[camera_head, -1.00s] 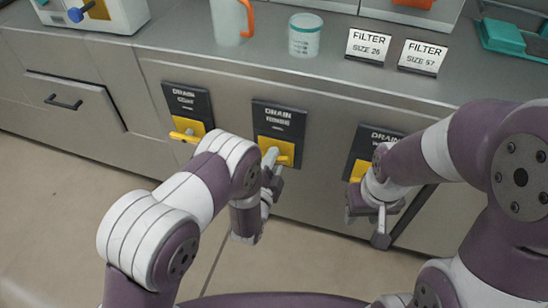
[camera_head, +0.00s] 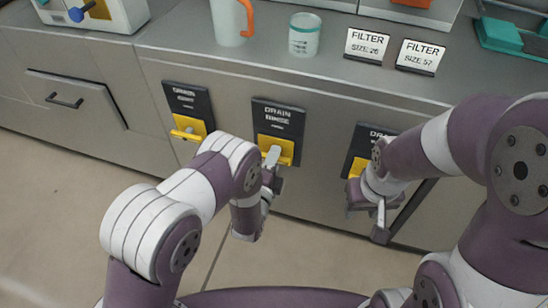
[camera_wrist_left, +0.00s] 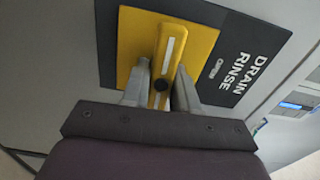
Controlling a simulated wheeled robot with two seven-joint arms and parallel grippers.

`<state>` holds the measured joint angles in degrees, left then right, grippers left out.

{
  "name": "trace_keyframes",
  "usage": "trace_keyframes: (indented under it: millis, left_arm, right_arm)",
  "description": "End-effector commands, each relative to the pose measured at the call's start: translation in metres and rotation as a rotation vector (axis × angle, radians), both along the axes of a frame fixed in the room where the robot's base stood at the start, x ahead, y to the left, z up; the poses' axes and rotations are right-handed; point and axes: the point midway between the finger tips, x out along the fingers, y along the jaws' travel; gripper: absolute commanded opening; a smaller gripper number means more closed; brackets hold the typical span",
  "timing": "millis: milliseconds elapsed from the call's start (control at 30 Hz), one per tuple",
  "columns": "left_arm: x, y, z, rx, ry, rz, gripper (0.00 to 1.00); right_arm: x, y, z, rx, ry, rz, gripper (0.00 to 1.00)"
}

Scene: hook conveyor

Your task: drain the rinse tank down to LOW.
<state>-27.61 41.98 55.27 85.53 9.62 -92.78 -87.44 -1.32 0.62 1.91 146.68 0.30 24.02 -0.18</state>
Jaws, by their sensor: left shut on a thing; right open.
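The rinse drain (camera_head: 278,130) is a dark plate labelled "DRAIN RINSE" with a yellow panel, in the middle of the counter front. My left gripper (camera_head: 271,157) is at its yellow lever. In the left wrist view, the lever (camera_wrist_left: 170,58) stands between the two fingers of the left gripper (camera_wrist_left: 161,88), which is shut on it. The plate's lettering (camera_wrist_left: 243,78) shows beside it. My right gripper (camera_head: 377,210) is open and empty in front of the right-hand drain, partly hidden by its own wrist. I cannot identify the rinse tank or its level.
Another drain (camera_head: 187,112) with a yellow lever is to the left, and a third drain (camera_head: 365,145) to the right. On the counter stand a jug (camera_head: 229,22), a jar (camera_head: 304,35) and filter signs (camera_head: 366,45). A drawer handle (camera_head: 64,103) sticks out at left. Floor in front is clear.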

Motion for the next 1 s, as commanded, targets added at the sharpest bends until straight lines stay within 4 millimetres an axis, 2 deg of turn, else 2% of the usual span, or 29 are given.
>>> trace_keyframes:
  millis: [167, 200, 267, 533, 633, 1000]
  left_arm:
    - [-0.001, 0.0, -0.002, 0.002, 0.005, 0.0, 0.0]
    - [-0.001, 0.0, -0.002, 0.002, 0.005, 0.0, 0.31]
    - [-0.001, 0.0, -0.002, 0.002, 0.005, 0.0, 0.49]
    - [-0.001, 0.0, -0.001, 0.0, 0.003, 0.0, 0.49]
    - [-0.01, 0.003, 0.001, 0.001, 0.004, 0.0, 0.49]
    - [-0.098, 0.031, 0.001, 0.003, 0.006, -0.002, 0.49]
  right_arm:
    - [0.0, 0.0, 0.0, 0.0, 0.0, 0.0, 0.43]
    - [0.0, 0.0, 0.0, 0.0, 0.0, 0.0, 0.43]
    - [0.0, 0.0, 0.0, 0.0, 0.0, 0.0, 0.43]
    - [0.0, 0.0, 0.0, 0.0, 0.0, 0.0, 0.43]
    - [0.0, 0.0, 0.005, 0.0, 0.0, 0.0, 0.43]
    - [0.0, 0.0, 0.029, 0.0, 0.0, 0.0, 0.43]
